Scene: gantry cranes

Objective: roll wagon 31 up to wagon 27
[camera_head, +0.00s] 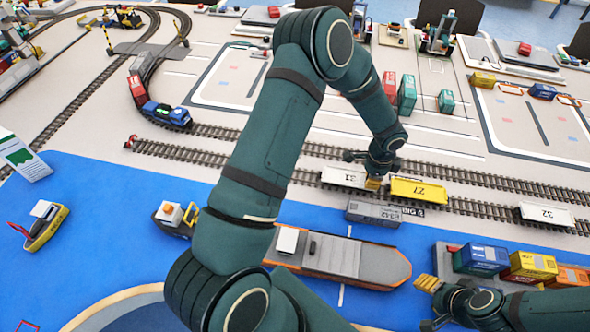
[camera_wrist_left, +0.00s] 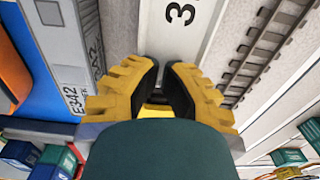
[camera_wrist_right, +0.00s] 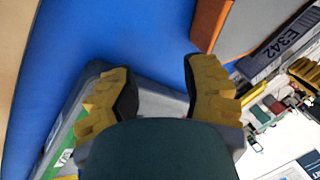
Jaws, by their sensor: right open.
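White wagon 31 (camera_head: 342,178) stands on the nearer track, left of the yellow wagon 27 (camera_head: 420,191). My left gripper (camera_head: 374,184) is low at the right end of wagon 31, beside the left end of wagon 27, and hides the gap between them. In the left wrist view the left fingertips (camera_wrist_left: 162,68) are close together over the white wagon (camera_wrist_left: 190,28), whose "3" shows. A narrow gap is between the tips; whether they touch the wagon or hold anything is unclear. My right gripper (camera_head: 428,284) is open and empty near the containers at lower right; its fingertips (camera_wrist_right: 160,85) are spread.
White wagon 32 (camera_head: 545,215) stands further right on the same track. A grey container E342 (camera_head: 374,213) lies close in front of the track, by an orange-edged ship (camera_head: 340,257). A second track runs behind. My left arm covers the middle of the head view.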

